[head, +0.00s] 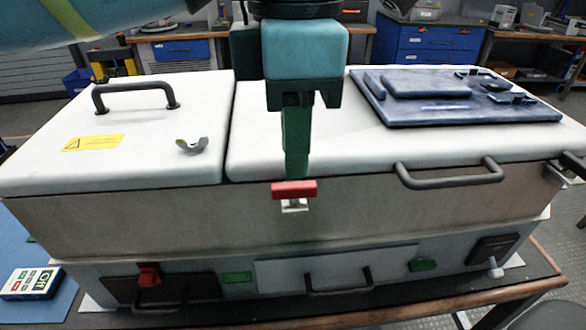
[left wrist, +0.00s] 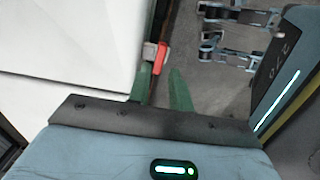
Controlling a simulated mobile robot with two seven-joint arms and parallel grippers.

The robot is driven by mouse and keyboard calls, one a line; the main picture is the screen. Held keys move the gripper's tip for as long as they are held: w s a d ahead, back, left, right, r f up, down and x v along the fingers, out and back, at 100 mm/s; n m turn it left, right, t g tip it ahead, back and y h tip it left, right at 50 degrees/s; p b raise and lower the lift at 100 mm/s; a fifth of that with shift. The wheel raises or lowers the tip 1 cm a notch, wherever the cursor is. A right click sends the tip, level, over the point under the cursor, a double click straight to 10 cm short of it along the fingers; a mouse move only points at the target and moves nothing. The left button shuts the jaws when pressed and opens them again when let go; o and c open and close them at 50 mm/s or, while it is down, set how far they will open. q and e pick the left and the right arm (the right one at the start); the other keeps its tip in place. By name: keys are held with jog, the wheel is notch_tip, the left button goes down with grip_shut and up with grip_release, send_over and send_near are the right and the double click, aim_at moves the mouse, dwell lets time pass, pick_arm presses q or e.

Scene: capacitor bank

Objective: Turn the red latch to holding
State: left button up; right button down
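The red latch (head: 294,190) is a short bar lying crosswise on the front edge of the white-lidded cabinet, with a pale metal bracket below it. My left gripper (head: 297,174) points down from above, its green fingertips right at the latch. In the left wrist view the latch (left wrist: 161,58) shows just beyond the fingertips. The two green fingers (left wrist: 160,76) stand apart with a gap between them, so the gripper is open. I cannot tell whether a finger touches the latch. My right gripper is not in view.
A second red part (head: 149,275) sits low on the cabinet front, left. The lid carries a black handle (head: 136,93), a wing nut (head: 193,145) and a dark blue panel (head: 455,96). A grey bar handle (head: 450,175) juts out right of the latch.

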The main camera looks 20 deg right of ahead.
aim_at(294, 184)
pick_arm(q)
notch_tip(294, 184, down, 4)
jog(key=shift+f, duration=0.1)
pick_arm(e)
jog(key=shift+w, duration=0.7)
pick_arm(q)
grip_shut()
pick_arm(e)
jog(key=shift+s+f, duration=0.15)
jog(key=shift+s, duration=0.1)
